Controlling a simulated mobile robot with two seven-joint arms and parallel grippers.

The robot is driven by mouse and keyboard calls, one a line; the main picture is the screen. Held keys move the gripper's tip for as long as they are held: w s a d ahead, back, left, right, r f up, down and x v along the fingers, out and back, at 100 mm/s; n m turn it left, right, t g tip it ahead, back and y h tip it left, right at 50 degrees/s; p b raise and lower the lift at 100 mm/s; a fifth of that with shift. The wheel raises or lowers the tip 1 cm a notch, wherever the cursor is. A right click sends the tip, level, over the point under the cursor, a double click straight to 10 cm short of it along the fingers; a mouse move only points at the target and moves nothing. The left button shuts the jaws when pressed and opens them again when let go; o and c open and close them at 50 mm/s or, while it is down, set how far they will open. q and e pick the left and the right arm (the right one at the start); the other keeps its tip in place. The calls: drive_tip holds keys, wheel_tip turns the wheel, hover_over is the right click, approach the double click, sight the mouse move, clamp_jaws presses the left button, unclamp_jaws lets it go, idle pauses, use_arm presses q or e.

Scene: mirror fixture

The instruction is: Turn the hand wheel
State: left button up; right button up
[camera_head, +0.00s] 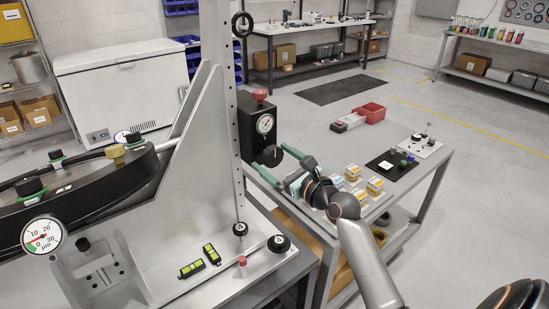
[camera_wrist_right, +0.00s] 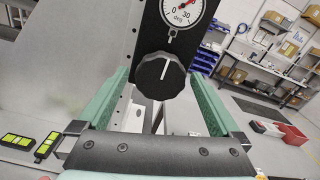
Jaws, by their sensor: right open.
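The hand wheel appears to be the black fluted knob (camera_head: 270,156) with a white line on the front of a dark box (camera_head: 246,128). In the right wrist view the knob (camera_wrist_right: 160,76) sits below a round dial (camera_wrist_right: 183,12) marked in degrees; its white line tilts slightly right of upright. My right gripper (camera_head: 288,168) is open just to the right of the knob, its fingers pointing toward it. In the wrist view the gripper's green fingers (camera_wrist_right: 160,85) lie either side of the knob with gaps showing. Whether the tips reach past its face is unclear. My left gripper is not in view.
A tall grey bracket plate (camera_head: 205,150) stands left of the box. Two black-green blocks (camera_head: 191,268) lie on the left bench.

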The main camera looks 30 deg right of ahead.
drive_tip(key=shift+w, duration=0.15)
drive_tip(key=c, duration=1.4)
